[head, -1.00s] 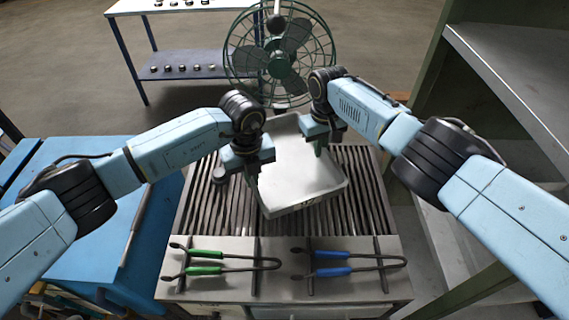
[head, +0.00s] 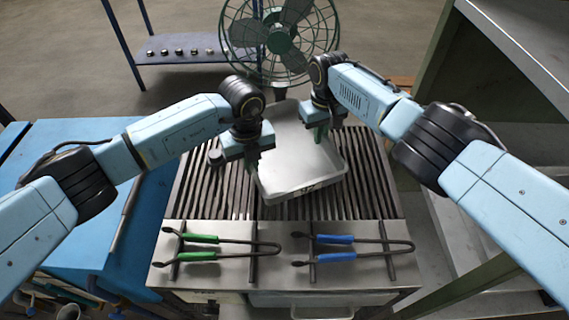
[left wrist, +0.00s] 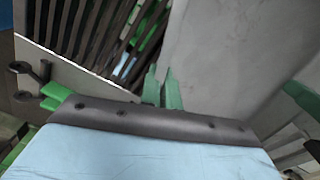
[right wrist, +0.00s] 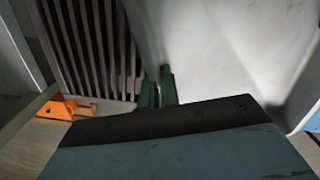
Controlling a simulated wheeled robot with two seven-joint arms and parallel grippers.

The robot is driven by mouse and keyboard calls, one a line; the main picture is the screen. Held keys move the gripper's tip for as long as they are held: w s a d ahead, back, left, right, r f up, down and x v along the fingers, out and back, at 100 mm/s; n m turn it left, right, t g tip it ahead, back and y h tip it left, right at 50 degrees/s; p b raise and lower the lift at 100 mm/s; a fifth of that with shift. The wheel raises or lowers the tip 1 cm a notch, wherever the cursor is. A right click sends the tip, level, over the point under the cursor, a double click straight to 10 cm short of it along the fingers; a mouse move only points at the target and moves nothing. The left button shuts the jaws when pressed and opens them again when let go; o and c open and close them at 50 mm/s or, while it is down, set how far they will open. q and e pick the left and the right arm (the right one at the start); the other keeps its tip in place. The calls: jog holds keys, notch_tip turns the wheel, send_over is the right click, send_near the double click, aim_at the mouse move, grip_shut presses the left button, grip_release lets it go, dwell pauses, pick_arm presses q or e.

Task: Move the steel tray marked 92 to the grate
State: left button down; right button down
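The steel tray (head: 300,165) is a shallow pale grey pan over the grate (head: 210,190), a row of dark slats. Dark marking shows on its front wall, too small to read surely. I cannot tell whether its underside touches the slats. My left gripper (head: 254,166) is at the tray's left rim, its green fingers (left wrist: 162,90) close together on the edge. My right gripper (head: 321,136) is at the right rim, its fingers (right wrist: 158,92) also close together on the edge. The tray's surface also shows in the left wrist view (left wrist: 225,60) and right wrist view (right wrist: 220,50).
Green-handled tongs (head: 203,238) and blue-handled tongs (head: 335,239) lie on the metal ledge in front of the grate. A green fan (head: 283,40) stands behind. A blue bench (head: 85,230) is at left, a grey shelf unit (head: 520,60) at right.

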aim_at(255, 184)
pick_arm(q)
jog(key=shift+f, duration=0.1)
pick_arm(e)
jog(key=shift+f, duration=0.15)
